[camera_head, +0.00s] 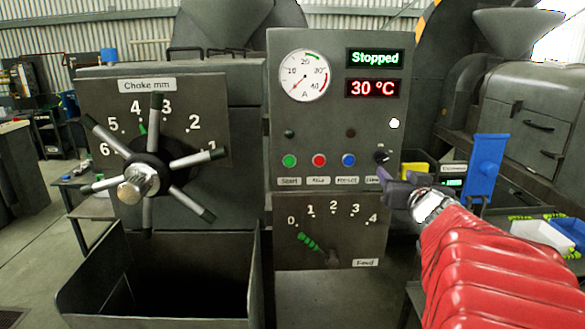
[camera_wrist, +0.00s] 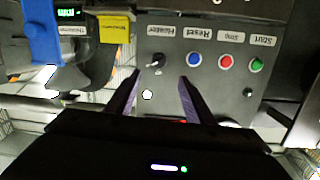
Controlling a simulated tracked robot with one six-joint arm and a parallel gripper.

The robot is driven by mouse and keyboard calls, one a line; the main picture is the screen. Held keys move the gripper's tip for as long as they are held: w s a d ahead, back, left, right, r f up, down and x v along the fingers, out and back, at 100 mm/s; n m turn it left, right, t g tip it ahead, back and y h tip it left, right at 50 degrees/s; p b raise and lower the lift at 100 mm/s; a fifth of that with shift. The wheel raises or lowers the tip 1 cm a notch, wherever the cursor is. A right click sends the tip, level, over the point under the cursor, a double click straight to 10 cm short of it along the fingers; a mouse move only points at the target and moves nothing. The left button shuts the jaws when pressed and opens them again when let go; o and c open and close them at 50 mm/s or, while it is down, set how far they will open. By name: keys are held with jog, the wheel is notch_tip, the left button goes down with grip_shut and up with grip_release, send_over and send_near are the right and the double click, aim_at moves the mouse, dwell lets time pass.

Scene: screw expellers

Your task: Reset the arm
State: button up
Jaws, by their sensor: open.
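My gripper (camera_head: 384,176) is at the lower right corner of the control panel (camera_head: 300,118), at the end of my red-sleeved arm. In the wrist view my gripper (camera_wrist: 160,77) is open, its two dark purple fingers apart with nothing between them. The small black heater knob (camera_wrist: 156,61) lies just beyond the fingertips, close to the left one. I cannot tell whether they touch. The knob also shows just above the fingers in the head view (camera_head: 382,156).
Green (camera_head: 289,160), red (camera_head: 319,160) and blue (camera_head: 348,160) buttons sit left of the knob. The display (camera_head: 375,58) reads Stopped. A spoked choke wheel (camera_head: 147,178) stands left.

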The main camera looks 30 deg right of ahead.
jog(key=shift+s+a, duration=0.3)
jog(key=shift+s, duration=0.3)
